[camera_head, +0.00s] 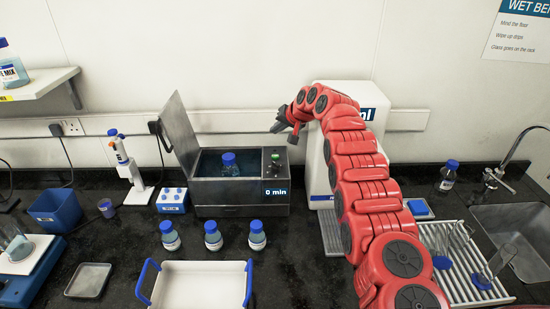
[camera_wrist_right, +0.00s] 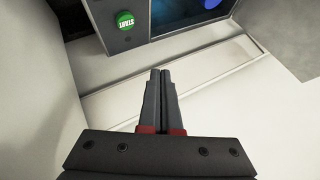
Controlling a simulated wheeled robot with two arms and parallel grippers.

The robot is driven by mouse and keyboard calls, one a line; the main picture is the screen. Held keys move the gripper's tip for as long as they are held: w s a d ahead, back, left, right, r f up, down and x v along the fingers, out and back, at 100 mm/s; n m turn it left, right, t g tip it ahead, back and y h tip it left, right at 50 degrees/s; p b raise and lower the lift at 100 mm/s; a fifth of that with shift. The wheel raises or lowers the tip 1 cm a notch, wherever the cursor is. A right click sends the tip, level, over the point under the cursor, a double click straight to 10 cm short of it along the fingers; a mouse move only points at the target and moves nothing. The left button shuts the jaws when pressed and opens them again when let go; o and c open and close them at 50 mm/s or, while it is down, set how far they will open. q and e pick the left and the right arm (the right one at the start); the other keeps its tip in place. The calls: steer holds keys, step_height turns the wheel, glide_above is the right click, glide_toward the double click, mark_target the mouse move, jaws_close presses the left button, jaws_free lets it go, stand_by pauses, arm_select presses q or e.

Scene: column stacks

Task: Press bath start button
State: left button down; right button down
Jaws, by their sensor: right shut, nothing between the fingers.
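The bath (camera_head: 232,190) is a grey metal box on the dark bench, with its lid raised at the left and a display reading "0 min". A blue-capped bottle (camera_head: 230,164) stands in its water. The green start button (camera_head: 276,156) is on the bath's top right panel. It also shows in the right wrist view, marked START (camera_wrist_right: 124,20). My right gripper (camera_head: 277,128) is shut and empty, above and behind the button, apart from it. In the right wrist view its fingertips (camera_wrist_right: 160,72) are together, with the button beyond them to the upper left. My left gripper is not in view.
A white machine (camera_head: 318,150) stands right of the bath, partly behind my right arm. Several blue-capped bottles (camera_head: 213,236) and a white tray (camera_head: 195,283) with blue handles are in front. A pipette stand (camera_head: 132,175) and blue rack (camera_head: 172,200) are to the left.

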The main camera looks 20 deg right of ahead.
mark_target(277, 158)
step_height(277, 158, down, 7)
steer(key=b, duration=0.2)
steer(key=shift+f+b, duration=0.2)
steer(key=shift+b, duration=0.1)
stand_by(1.0)
steer(key=shift+f, duration=0.15)
stand_by(0.7)
steer(key=shift+f+b, duration=0.25)
steer(key=shift+b, duration=0.15)
steer(key=shift+s+f+b, duration=0.1)
steer(key=shift+f+b, duration=0.25)
steer(key=shift+f, duration=0.15)
stand_by(0.4)
steer(key=shift+r, duration=0.85)
steer(key=shift+r, duration=0.15)
